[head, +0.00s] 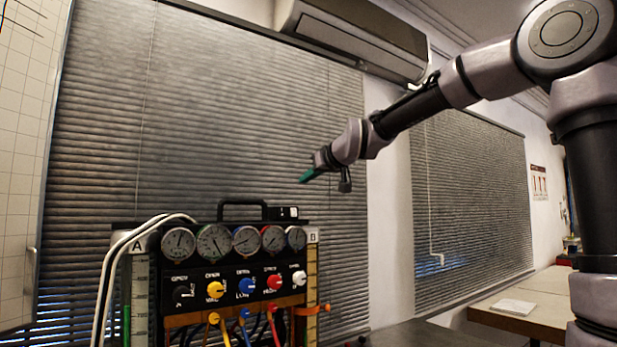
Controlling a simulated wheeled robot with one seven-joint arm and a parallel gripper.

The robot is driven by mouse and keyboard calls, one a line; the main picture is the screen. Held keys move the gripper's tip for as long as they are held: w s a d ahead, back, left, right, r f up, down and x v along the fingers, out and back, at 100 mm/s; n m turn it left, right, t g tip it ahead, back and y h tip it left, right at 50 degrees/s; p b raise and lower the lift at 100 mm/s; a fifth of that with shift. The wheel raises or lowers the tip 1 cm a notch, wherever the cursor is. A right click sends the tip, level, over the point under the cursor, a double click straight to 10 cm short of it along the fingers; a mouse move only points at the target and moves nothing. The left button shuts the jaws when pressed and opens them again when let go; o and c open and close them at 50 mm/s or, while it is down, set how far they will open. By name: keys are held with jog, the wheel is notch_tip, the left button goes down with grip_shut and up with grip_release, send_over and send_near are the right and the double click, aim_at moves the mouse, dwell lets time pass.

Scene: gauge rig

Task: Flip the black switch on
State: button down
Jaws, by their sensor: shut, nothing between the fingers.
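The gauge rig stands at the lower left, with a row of round gauges (214,243) above a black panel of coloured knobs. A black knob (182,292) is at the left end of this row and is hard to see against the panel; its setting cannot be read. A small black box (282,213) with a pale face sits on top of the rig, beside the handle; I cannot tell which of these is the black switch. My gripper (305,177), with teal fingertips, is shut and empty. In the picture it is above and right of the rig's top, apart from it.
Yellow (215,289), blue (247,287), red (275,282) and white (299,278) knobs share the panel. A black carrying handle (242,203) rises from the top. White hoses (112,262) loop at the left. A table (540,308) stands at right.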

jog(key=shift+s+d+r, duration=0.2)
jog(key=shift+s, duration=0.1)
dwell(0.4)
jog(key=shift+d, duration=0.1)
